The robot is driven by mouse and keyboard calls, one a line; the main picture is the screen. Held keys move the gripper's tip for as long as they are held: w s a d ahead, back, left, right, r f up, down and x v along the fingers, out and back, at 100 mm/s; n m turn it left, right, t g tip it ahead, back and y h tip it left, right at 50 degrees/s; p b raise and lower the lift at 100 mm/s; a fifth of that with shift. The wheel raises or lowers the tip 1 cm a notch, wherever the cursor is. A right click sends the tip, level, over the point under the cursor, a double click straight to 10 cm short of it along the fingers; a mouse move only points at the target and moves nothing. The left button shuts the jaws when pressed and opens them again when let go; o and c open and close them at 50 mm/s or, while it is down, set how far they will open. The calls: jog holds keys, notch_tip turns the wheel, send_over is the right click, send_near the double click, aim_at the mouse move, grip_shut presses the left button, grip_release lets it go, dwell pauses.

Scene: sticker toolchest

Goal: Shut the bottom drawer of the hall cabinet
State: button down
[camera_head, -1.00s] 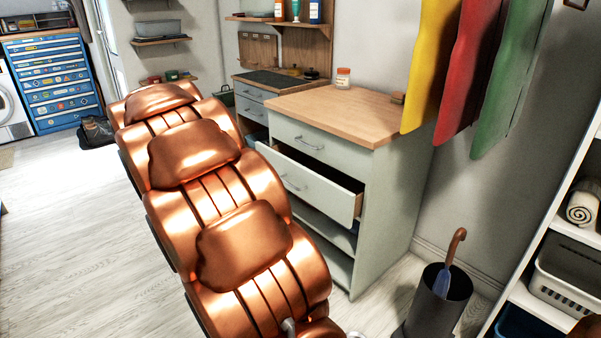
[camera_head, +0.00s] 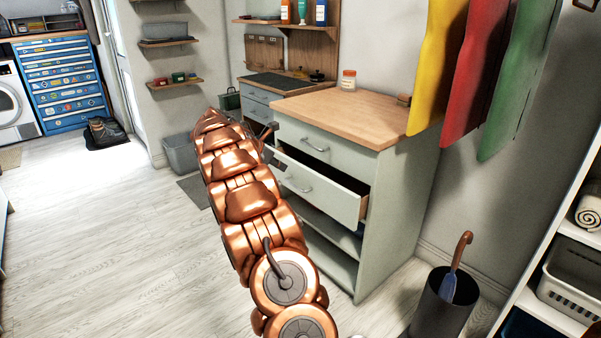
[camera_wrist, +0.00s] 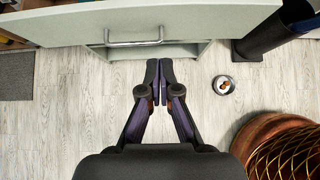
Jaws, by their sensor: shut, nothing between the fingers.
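The hall cabinet (camera_head: 405,215) is pale green with a wooden top. Its bottom drawer (camera_head: 320,188) stands pulled out, with a dark gap showing behind its front. The top drawer (camera_head: 315,146) looks closed. In the wrist view, the pale drawer front (camera_wrist: 195,32) and its bar handle (camera_wrist: 134,43) lie across the top of the picture. My gripper (camera_wrist: 158,72) is shut and empty, just below the drawer front in that view, slightly right of the handle. Whether it touches the front is unclear. In the head view my copper arm hides part of the drawer's left side.
Open shelves (camera_head: 325,232) lie under the drawer. A dark bin (camera_head: 440,308) with an umbrella stands at the cabinet's right. A small bowl (camera_wrist: 223,85) sits on the floor. Free floor (camera_head: 110,230) lies to the left.

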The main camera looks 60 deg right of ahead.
aim_at(311, 175)
jog(key=shift+s+d+r+b+x, duration=0.1)
jog(key=shift+d+r+b+x, duration=0.45)
jog(key=shift+x, duration=1.6)
jog(key=shift+s+d+r+b+x, duration=0.15)
jog(key=shift+b+x, duration=0.7)
jog(key=shift+x, duration=1.3)
jog(key=shift+s+d+r+b+x, duration=0.1)
jog(key=shift+d+r+b+x, duration=0.4)
jog(key=shift+x, duration=1.65)
jog(key=shift+a+f, duration=0.15)
jog(key=shift+a, duration=0.15)
